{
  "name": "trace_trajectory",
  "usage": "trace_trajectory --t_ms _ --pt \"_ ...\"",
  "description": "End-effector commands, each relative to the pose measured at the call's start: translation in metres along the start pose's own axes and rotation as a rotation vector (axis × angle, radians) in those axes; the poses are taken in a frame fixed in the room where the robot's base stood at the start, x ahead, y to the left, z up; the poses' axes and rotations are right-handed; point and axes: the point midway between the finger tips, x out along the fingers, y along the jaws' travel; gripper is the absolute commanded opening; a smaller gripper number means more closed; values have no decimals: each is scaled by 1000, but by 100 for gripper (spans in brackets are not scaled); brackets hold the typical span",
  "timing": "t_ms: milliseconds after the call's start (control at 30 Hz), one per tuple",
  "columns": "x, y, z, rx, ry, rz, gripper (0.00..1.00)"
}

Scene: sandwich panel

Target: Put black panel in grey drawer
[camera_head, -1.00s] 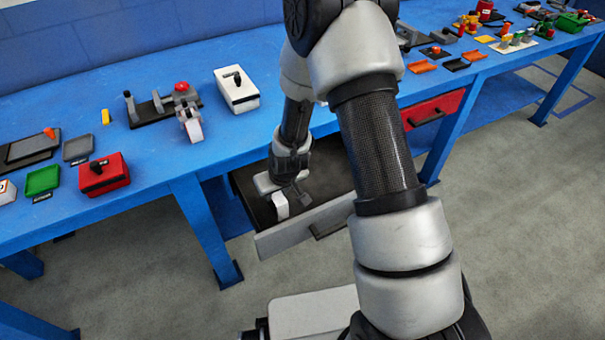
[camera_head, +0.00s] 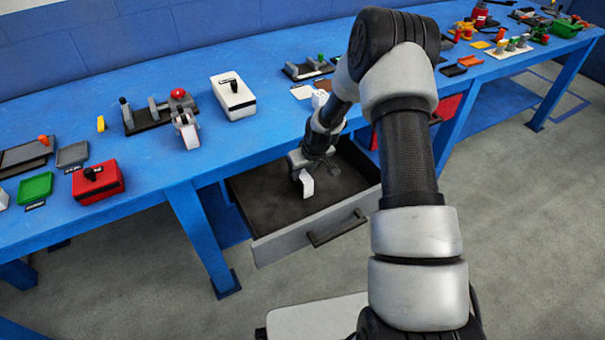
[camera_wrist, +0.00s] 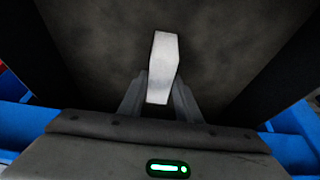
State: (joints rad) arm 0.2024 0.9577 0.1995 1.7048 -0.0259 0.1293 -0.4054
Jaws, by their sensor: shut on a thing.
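The grey drawer (camera_head: 290,242) is pulled out below the blue table, and its dark inside looks empty. My gripper (camera_head: 303,170) is over the back part of the drawer, pointing down. It is shut on a small white piece (camera_head: 307,184). In the wrist view the white piece (camera_wrist: 163,65) stands between the two grey fingers (camera_wrist: 160,100), with the dark drawer floor beyond it. I cannot tell whether the piece touches the floor. The held piece looks white on the side I see; I make out no black panel for certain.
The blue table (camera_head: 150,185) edge lies just behind and above the drawer. A white box (camera_head: 234,98), a red box (camera_head: 98,183) and a black-based fixture (camera_head: 150,118) stand on it. A red drawer (camera_head: 448,115) is to the right, partly behind my arm.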

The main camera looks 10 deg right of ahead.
Motion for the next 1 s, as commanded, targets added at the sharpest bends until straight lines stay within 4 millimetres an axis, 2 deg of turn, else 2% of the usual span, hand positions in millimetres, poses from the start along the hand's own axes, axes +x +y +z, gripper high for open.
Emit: trace_trajectory --t_ms 400,433,533,833,1000 --pt "9 0 3 -1 2 1 0" --pt "8 0 3 -1 2 1 34" --pt "7 0 2 -1 2 1 49" --pt "6 0 2 0 2 1 49" --pt "-11 0 0 0 3 1 49"
